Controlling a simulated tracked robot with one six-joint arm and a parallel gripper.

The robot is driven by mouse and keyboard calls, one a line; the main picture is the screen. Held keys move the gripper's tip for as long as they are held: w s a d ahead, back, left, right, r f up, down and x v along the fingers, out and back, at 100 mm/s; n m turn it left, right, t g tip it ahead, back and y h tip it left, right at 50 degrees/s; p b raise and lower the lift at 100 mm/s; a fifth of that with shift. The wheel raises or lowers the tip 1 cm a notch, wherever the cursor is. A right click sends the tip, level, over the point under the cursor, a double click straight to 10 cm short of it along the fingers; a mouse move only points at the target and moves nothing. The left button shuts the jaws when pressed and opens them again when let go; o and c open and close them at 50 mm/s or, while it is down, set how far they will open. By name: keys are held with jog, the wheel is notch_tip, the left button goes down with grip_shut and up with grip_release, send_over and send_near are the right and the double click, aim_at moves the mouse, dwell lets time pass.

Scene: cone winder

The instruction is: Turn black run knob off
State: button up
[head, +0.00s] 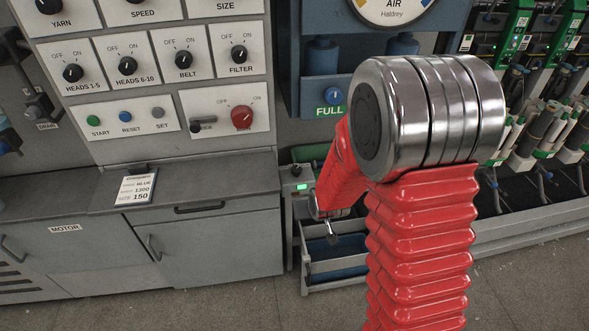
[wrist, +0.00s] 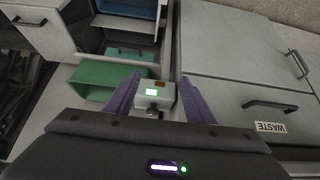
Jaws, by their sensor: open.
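A small grey box with a lit green light stands right of the cabinet in the head view (head: 303,187). A small dark knob (head: 296,170) shows on it there; I cannot read a run label. In the wrist view the box (wrist: 165,95) lies between my two purple fingers, with the dark knob (wrist: 152,107) at its near side, below the green light. My gripper (wrist: 159,79) is open, with a finger on each side of the box and nothing held. I cannot tell whether the fingers touch it. The knob's pointer direction is too small to read.
A grey panel carries several black OFF/ON knobs, such as belt (head: 184,59), and a red knob (head: 241,117). A blue air unit (head: 320,92) stands behind the box. A green bin (wrist: 88,82) and a waste cabinet (wrist: 232,95) flank the box.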

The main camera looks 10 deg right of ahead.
jog(key=w+f+t, duration=0.2)
jog(key=w+f, duration=0.2)
jog(key=f, duration=0.1)
jog(key=t, duration=0.9)
send_near(298, 173)
jog(key=s, duration=0.2)
jog(key=shift+w+f, duration=0.1)
jog(key=w, duration=1.3)
jog(key=shift+w+a, duration=0.1)
jog(key=shift+w, duration=0.3)
jog(key=shift+c, duration=0.3)
